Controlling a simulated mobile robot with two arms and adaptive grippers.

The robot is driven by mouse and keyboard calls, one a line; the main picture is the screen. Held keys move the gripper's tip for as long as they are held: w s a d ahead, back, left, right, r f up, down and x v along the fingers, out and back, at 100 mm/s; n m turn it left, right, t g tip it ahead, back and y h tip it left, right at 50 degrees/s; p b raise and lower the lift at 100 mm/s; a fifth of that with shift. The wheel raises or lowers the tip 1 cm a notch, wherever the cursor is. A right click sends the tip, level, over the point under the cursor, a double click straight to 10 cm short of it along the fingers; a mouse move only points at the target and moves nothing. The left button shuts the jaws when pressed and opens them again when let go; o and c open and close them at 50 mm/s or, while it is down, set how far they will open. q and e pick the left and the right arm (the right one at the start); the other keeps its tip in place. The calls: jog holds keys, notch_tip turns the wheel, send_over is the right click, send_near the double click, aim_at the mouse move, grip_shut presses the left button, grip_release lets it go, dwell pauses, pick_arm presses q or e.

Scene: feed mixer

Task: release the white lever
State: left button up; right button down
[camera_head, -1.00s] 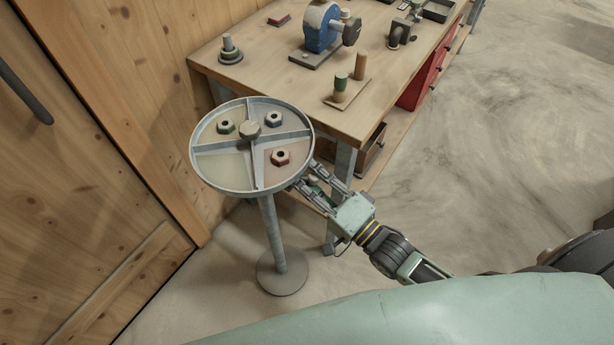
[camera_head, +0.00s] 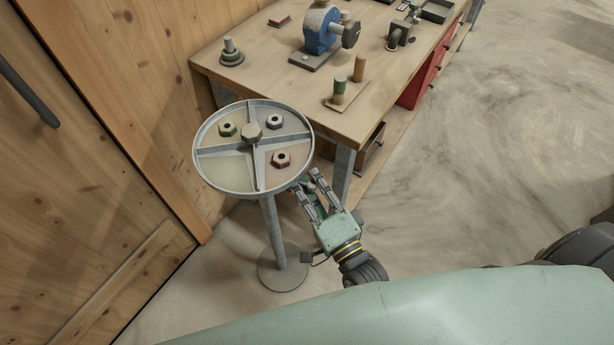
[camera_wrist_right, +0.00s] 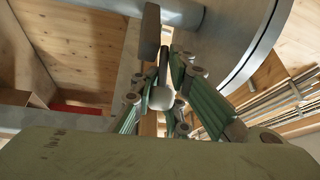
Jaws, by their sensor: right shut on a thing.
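The white lever (camera_wrist_right: 162,98) shows in the right wrist view as a pale rounded end between my right fingers. My right gripper (camera_wrist_right: 160,75) is shut on it, under the rim of the round tray. In the head view my right gripper (camera_head: 306,189) is just below the tray's right front rim, and the lever is mostly hidden there. The round grey tray (camera_head: 202,172) stands on a post with a disc foot. My left gripper is not in view.
A wooden wall is at left. The floor at right is open.

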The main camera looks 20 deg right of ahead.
jog(key=shift+s+a+r+m+h, duration=0.1)
jog(key=shift+m+h, duration=0.25)
jog(key=shift+h, duration=0.2)
jog(key=shift+s+a+r+m+h, duration=0.1)
jog(key=shift+m+h, duration=0.25)
jog(key=shift+h, duration=0.2)
jog(key=c, duration=1.9)
grip_release()
jog(key=shift+s+f, duration=0.1)
jog(key=shift+o, duration=0.2)
jog(key=shift+s+f, duration=0.1)
jog(key=s+d+f, duration=0.1)
jog(key=s, duration=1)
jog(key=shift+s+f, duration=0.25)
jog(key=shift+s, duration=0.05)
